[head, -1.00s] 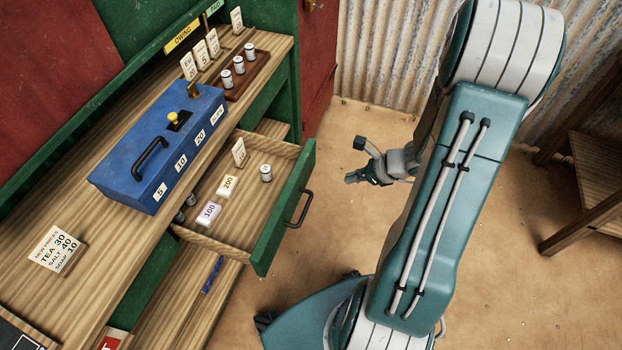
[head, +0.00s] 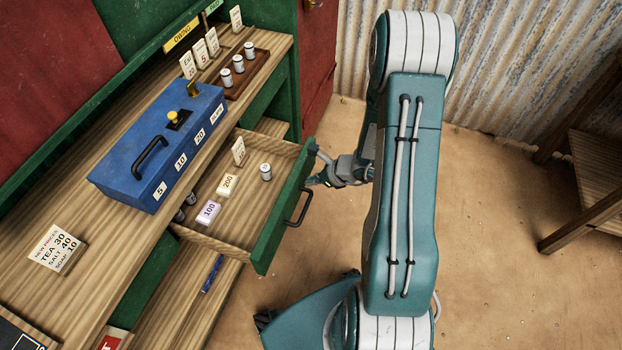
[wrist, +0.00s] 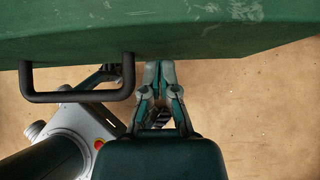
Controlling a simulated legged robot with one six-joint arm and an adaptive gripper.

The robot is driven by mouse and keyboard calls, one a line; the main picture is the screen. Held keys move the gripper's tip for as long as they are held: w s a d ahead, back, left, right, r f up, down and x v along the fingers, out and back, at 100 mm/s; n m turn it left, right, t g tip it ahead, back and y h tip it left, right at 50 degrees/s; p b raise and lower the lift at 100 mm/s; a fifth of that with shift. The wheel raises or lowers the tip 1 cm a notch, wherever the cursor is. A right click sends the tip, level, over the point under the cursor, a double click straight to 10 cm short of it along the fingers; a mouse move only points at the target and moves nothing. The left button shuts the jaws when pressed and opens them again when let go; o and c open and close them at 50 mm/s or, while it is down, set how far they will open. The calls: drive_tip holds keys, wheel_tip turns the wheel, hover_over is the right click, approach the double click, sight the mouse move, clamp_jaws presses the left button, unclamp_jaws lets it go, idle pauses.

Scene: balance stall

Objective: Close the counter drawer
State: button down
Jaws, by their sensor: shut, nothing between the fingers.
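The counter drawer (head: 226,232) stands open from the wooden counter in the head view. Its green front (head: 282,207) carries a dark bar handle (head: 299,209). The drawer holds a 100 block, a 200 block, a small pale card and a metal weight. My gripper (head: 314,180) is at the outer side of the drawer front, near its far end, partly hidden by my arm. In the wrist view, my gripper (wrist: 160,70) is shut and empty, its tips at the green drawer front (wrist: 210,30), right of the handle (wrist: 78,97). I cannot tell whether they touch it.
A blue box (head: 160,150) with a black handle sits on the counter (head: 100,235) above the drawer. Behind it stand weights on a wooden rack (head: 248,74) and number cards. A wooden table (head: 600,165) stands at the right.

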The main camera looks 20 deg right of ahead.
sight(235, 153)
drive_tip(key=shift+w+a, duration=0.1)
drive_tip(key=shift+a, duration=0.05)
drive_tip(key=w+a, duration=1.6)
drive_tip(key=shift+w+a, duration=0.35)
drive_tip(key=shift+a, duration=0.05)
drive_tip(key=shift+w+a, duration=0.4)
drive_tip(key=shift+w, duration=0.05)
drive_tip(key=shift+r, duration=0.15)
drive_tip(key=shift+d, duration=0.1)
